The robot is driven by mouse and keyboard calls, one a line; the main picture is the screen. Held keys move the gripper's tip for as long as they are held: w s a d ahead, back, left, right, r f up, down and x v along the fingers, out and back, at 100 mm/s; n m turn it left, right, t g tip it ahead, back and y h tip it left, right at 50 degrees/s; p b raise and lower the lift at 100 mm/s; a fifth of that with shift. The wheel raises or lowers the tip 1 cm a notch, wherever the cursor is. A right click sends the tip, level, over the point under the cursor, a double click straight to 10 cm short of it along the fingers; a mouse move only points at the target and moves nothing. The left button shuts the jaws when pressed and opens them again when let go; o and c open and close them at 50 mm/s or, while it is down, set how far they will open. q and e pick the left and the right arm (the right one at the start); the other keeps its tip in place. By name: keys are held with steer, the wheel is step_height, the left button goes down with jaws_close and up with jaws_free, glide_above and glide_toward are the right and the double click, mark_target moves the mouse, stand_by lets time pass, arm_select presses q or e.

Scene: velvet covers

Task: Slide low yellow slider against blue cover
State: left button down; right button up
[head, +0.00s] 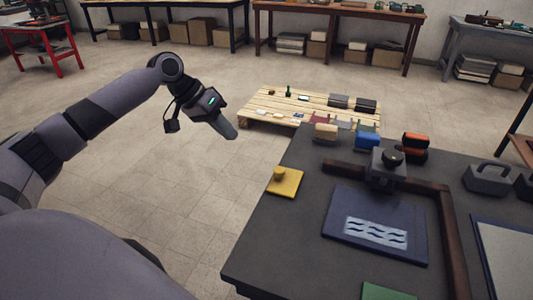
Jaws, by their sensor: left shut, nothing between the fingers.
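The low yellow slider (285,182) is a flat yellow plate with a small round knob, lying near the left edge of the dark table. A dark blue cover (340,215) lies flat to its right, with a pale wavy-patterned panel on it. A bare strip of tabletop separates the two. My left gripper (232,134) is shut and empty. It appears in the air over the floor, up and left of the slider, apart from it. My right gripper is not in view.
A brown angled rail (452,235) runs behind and right of the cover, with a dark knobbed block (386,178) at its back. Beige, blue (367,141) and orange-black blocks stand at the table's back edge. A green piece (385,291) lies in front. A wooden pallet (262,105) sits beyond.

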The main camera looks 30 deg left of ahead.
mark_target(286, 177)
arm_select(q)
steer(key=w+d+f, duration=0.4)
steer(key=d+f, duration=0.4)
steer(key=shift+f, duration=0.25)
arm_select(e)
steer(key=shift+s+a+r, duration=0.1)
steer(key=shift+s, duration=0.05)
